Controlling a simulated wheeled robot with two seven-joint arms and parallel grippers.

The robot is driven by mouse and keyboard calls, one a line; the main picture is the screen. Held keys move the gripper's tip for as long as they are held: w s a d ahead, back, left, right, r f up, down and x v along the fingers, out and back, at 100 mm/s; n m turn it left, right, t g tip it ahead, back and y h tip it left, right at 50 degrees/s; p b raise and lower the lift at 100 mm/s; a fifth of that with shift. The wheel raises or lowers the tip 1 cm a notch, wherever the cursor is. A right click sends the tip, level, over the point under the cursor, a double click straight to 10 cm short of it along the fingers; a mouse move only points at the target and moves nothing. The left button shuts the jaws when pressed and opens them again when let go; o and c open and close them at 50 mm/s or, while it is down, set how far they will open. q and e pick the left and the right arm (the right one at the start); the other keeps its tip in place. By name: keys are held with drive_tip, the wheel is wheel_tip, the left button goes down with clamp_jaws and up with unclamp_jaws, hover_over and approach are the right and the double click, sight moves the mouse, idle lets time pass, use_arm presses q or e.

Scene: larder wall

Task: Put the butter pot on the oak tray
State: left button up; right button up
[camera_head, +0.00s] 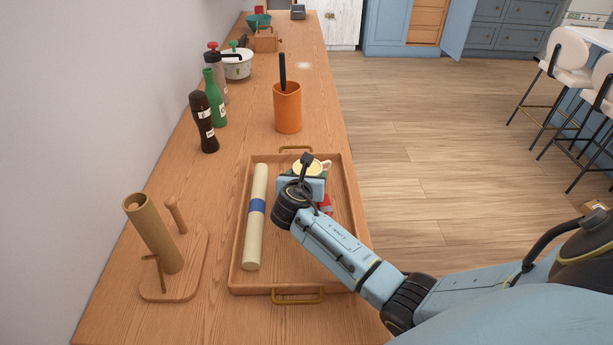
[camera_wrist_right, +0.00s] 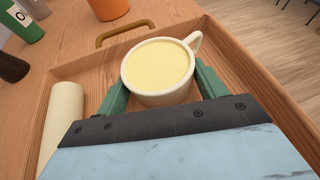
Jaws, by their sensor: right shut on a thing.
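The butter pot is a cream cup with a side handle and a pale yellow top. It shows in the head view (camera_head: 316,166), partly hidden behind my right gripper (camera_head: 305,176), and in the wrist view (camera_wrist_right: 160,68). My right gripper's green fingers (camera_wrist_right: 162,92) are shut on its two sides, and it looks upright. The pot is over the far part of the oak tray (camera_head: 237,277), inside its walls as seen in both views. Its base is hidden, so I cannot tell whether it touches the tray floor. My left gripper is not in view.
A cream roll with a blue band (camera_head: 256,215) lies along the tray's left side. A red object (camera_head: 326,204) shows partly beside my wrist. An orange pot (camera_head: 287,108) stands beyond the tray; bottles (camera_head: 204,122) and a wooden stand (camera_head: 172,288) are left. The tray's near right floor looks clear.

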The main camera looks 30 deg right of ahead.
drive_tip(key=o, duration=0.8)
drive_tip(key=shift+f, duration=0.1)
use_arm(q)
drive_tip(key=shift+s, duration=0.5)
use_arm(e)
drive_tip(key=o, duration=0.4)
drive_tip(key=shift+s+r, duration=0.1)
drive_tip(key=shift+r, duration=0.1)
drive_tip(key=p+v, duration=0.2)
drive_tip(key=v, duration=0.9)
drive_tip(key=shift+s+a+r, duration=0.1)
drive_tip(key=shift+s+a, duration=0.2)
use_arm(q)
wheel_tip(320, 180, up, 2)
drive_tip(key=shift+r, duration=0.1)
